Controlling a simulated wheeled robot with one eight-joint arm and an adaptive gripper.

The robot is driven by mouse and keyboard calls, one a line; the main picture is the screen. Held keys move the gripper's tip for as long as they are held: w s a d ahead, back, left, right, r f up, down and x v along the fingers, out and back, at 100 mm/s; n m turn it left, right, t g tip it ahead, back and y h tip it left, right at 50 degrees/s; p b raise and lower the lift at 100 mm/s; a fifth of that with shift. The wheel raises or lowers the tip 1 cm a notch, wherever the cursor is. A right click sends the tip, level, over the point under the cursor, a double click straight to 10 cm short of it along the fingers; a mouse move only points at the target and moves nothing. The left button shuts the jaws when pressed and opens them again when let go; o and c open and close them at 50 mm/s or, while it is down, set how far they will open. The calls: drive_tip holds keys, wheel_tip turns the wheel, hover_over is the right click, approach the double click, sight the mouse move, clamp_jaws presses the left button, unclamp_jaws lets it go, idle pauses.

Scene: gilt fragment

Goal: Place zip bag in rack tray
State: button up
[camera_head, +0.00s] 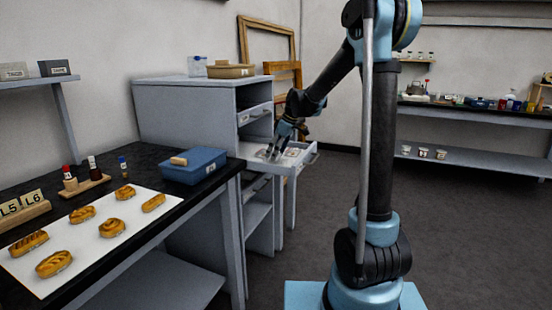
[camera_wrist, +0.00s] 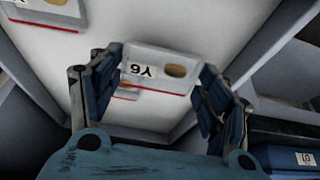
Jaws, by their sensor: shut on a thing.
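My gripper (camera_head: 273,153) is low over an open white drawer-like tray (camera_head: 306,157) pulled out of the grey cabinet. In the wrist view my gripper (camera_wrist: 163,68) has its blue fingers on both sides of a clear flat zip bag (camera_wrist: 157,86), shut on it. The bag has a label that appears to read Y6, a brown oval piece inside and a red line along one edge. Another zip bag (camera_wrist: 45,12) lies on the white tray floor at the upper left. A red-edged piece shows partly hidden under the held bag. I cannot tell whether the held bag touches the floor.
The grey cabinet (camera_head: 190,110) has a box (camera_head: 231,71) on top and another drawer below the tray. A black bench (camera_head: 140,160) with a blue case (camera_head: 194,165) and pastries on a white sheet (camera_head: 90,265) stands at left. Open floor (camera_head: 460,230) lies right.

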drive_tip(key=shift+f, duration=1.1)
drive_tip(key=shift+f, duration=0.1)
drive_tip(key=o, duration=0.9)
drive_tip(key=shift+c, duration=0.2)
drive_tip(key=v, duration=1.2)
drive_tip(key=s+d+f+m+h, duration=0.1)
drive_tip(key=s+d+f+m, duration=0.15)
drive_tip(key=s+d, duration=0.55)
drive_tip(key=s+d+f+m+h, duration=0.15)
drive_tip(key=s+d+m, duration=0.25)
drive_tip(key=s, duration=0.7)
drive_tip(key=s+d+f+m+h, duration=0.1)
drive_tip(key=s+d+f+m, duration=0.2)
drive_tip(key=s+f, duration=0.4)
drive_tip(key=s+d+f+m, duration=0.4)
drive_tip(key=s+d+f, duration=0.1)
drive_tip(key=s, duration=0.6)
drive_tip(key=shift+s+d+f+t+h, duration=0.2)
drive_tip(key=shift+d+f+t+h, duration=0.15)
drive_tip(key=shift+f, duration=0.55)
